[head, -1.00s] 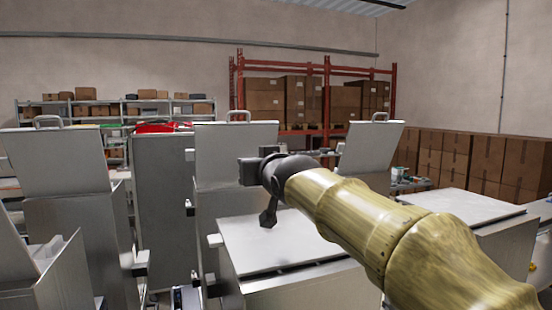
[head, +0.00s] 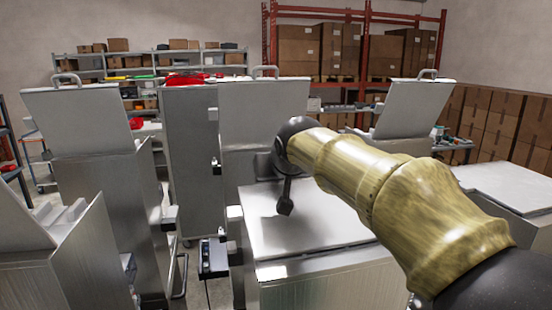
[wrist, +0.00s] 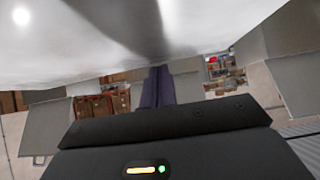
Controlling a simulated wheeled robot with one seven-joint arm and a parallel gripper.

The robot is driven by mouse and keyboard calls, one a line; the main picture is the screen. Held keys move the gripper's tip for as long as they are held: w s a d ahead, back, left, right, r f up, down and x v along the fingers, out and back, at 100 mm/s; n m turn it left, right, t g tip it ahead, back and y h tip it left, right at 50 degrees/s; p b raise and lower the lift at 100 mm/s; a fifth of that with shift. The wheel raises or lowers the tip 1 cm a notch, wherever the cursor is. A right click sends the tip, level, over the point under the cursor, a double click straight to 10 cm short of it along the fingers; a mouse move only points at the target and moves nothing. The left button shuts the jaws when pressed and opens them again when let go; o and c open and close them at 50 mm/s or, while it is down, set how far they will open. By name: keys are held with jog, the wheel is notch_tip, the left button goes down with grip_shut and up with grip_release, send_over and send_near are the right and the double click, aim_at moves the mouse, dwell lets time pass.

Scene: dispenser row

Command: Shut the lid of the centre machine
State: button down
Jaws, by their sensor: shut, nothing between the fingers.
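In the head view, a machine in the middle of the back row has its lid (head: 262,108) raised, with a grey handle on top. In front of it, a nearer machine has a flat, lowered lid (head: 325,232). Which of these two is the centre machine I cannot tell for sure. My gripper (head: 285,207) points down over the nearer lid, its fingers together and empty; contact cannot be told. In the wrist view, the shut fingers (wrist: 157,88) show dark below a broad pale surface (wrist: 100,35) close by.
Other raised lids stand at the back left (head: 85,118) and back right (head: 412,108). A machine at right has a flat lid (head: 508,184). An open machine (head: 70,255) stands at front left. Narrow gaps separate the machines. Red racking (head: 268,40) and shelves lie behind.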

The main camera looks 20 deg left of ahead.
jog(key=shift+d+f, duration=0.1)
jog(key=shift+f, duration=0.15)
jog(key=shift+s+f, duration=0.1)
notch_tip(320, 180, up, 5)
jog(key=p, duration=0.3)
jog(key=shift+f, duration=0.1)
jog(key=shift+s+d, duration=0.1)
jog(key=shift+s, duration=0.05)
jog(key=r+b+v, duration=0.1)
jog(key=b+v, duration=0.2)
jog(key=v, duration=0.6)
jog(key=shift+a+r, duration=0.2)
